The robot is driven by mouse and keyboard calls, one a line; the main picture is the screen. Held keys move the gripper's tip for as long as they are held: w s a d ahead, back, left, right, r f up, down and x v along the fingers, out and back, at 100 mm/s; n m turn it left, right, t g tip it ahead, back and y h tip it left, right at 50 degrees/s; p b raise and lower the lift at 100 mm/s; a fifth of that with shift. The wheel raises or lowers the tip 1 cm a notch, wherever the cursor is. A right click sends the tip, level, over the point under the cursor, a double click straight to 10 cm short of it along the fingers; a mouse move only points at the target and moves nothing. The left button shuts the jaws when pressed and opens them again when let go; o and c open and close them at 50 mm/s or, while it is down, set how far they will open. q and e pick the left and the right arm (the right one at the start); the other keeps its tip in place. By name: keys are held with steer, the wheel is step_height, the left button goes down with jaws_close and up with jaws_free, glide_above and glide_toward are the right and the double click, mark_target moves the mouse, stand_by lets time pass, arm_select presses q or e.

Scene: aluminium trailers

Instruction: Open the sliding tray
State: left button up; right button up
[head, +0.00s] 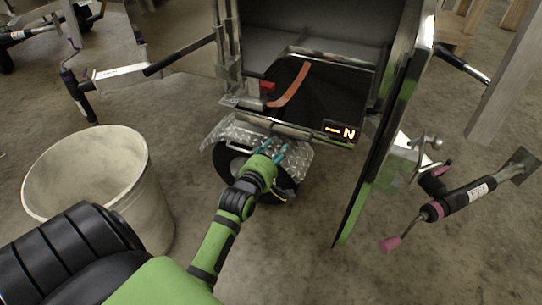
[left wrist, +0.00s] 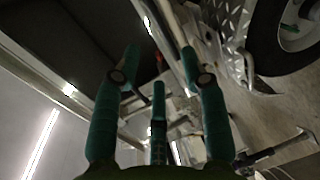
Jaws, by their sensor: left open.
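The sliding tray (head: 325,88) is a dark flat panel with a metal rim, set inside the open trailer compartment. An orange-brown strap-like piece (head: 291,85) lies on it, and a lit "N" label shows at its front right corner. My left gripper (head: 272,150) is open and empty, just in front of and below the tray's front edge, above the wheel fender. In the left wrist view its teal fingers (left wrist: 160,75) are spread, with a metal edge close beyond them. I cannot tell whether any finger touches the edge. My right gripper is not in view.
The trailer's open door (head: 385,125) stands right of the compartment. A tread-plate fender (head: 225,130) and wheel (head: 232,160) are below the tray. A pale bucket (head: 152,195) stands at left. Bare concrete floor lies in front.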

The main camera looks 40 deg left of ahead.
arm_select(q)
steer(key=v, duration=0.2)
steer(key=shift+s, duration=0.3)
steer(key=shift+d, duration=0.1)
